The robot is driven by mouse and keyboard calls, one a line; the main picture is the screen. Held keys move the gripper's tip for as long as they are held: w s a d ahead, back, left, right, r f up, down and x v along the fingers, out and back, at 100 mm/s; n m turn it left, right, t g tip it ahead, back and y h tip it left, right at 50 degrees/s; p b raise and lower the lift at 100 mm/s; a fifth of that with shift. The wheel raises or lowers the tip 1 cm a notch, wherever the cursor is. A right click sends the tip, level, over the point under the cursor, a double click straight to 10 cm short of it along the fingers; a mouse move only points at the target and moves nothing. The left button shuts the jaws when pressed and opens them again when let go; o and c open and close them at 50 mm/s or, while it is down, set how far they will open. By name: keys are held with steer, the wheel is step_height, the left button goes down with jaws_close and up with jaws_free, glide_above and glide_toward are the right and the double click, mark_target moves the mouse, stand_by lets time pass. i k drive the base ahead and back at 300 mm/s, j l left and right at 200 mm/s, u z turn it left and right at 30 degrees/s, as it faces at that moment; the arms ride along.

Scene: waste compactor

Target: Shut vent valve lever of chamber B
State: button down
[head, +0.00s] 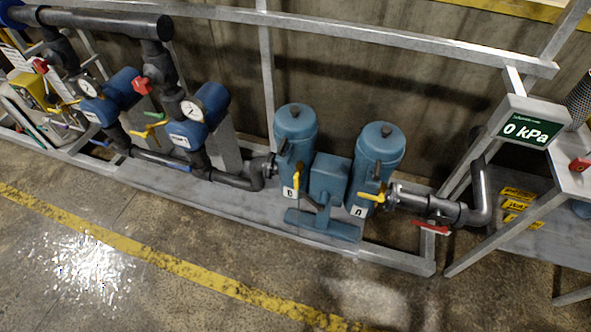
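Two blue upright cylinders stand side by side on the grey skid. The left one, chamber B (298,130), has a white plate marked B (289,191). The right one, chamber A (378,150), has a white plate marked A (358,211). A yellow lever (297,177) at the lower front of chamber B points up and down in the picture. A yellow lever (372,197) beside chamber A lies nearly level. Which yellow lever is a vent valve is not labelled legibly. My gripper is not in view.
A red lever (430,227) sits under the dark pipe right of chamber A. Blue gauge units (198,118) with red and yellow handles stand at the left. The floor in front of the skid is clear, crossed by a yellow line (180,264).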

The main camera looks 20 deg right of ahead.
mark_target(297, 175)
steer(key=j, duration=0.45)
steer(key=i+j, duration=0.15)
steer(key=j, duration=0.75)
